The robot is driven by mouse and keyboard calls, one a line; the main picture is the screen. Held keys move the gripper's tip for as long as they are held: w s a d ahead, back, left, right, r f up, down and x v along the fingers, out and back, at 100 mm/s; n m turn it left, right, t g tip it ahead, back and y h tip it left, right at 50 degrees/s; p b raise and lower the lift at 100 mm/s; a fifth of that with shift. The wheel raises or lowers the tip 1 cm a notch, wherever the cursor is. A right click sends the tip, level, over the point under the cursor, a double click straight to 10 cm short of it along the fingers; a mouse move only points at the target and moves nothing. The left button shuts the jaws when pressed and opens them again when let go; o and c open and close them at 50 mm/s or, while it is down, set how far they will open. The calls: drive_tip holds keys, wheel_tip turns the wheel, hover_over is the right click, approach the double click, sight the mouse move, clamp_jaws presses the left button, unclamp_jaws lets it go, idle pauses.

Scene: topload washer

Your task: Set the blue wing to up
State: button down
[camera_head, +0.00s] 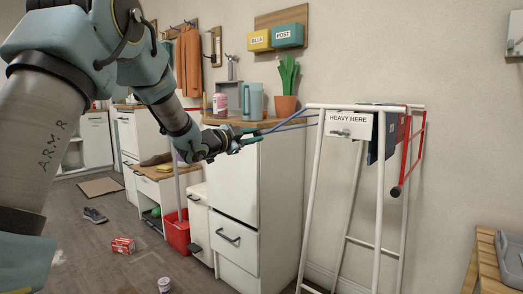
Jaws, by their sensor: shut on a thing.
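The blue wing (284,123) is a thin blue rod frame on the left side of a white standing rack (317,175). It sticks out leftward from near the rack's top, sloping slightly down toward its outer end. My gripper (243,139) comes in from the left and is shut on the blue wing at its outer end. The fingers partly hide that end. A red wing (422,150) hangs down steeply on the rack's right side, with a dark knob at its lower end.
A white sign reading "HEAVY HERE" (348,124) is on the rack's front. A white cabinet (232,190) with a blue jug (252,101) and a potted plant (286,105) stands behind my gripper. A red bin (178,232), red box (123,246) and shoe (94,215) are on the floor.

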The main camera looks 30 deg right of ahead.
wheel_tip(320, 180, up, 9)
drive_tip(key=w+m, duration=0.2)
drive_tip(key=m, duration=0.4)
drive_tip(key=shift+w+a+r, duration=0.15)
drive_tip(key=shift+w+a, duration=0.05)
drive_tip(key=shift+a, duration=0.1)
drive_tip(key=c, duration=0.7)
unclamp_jaws()
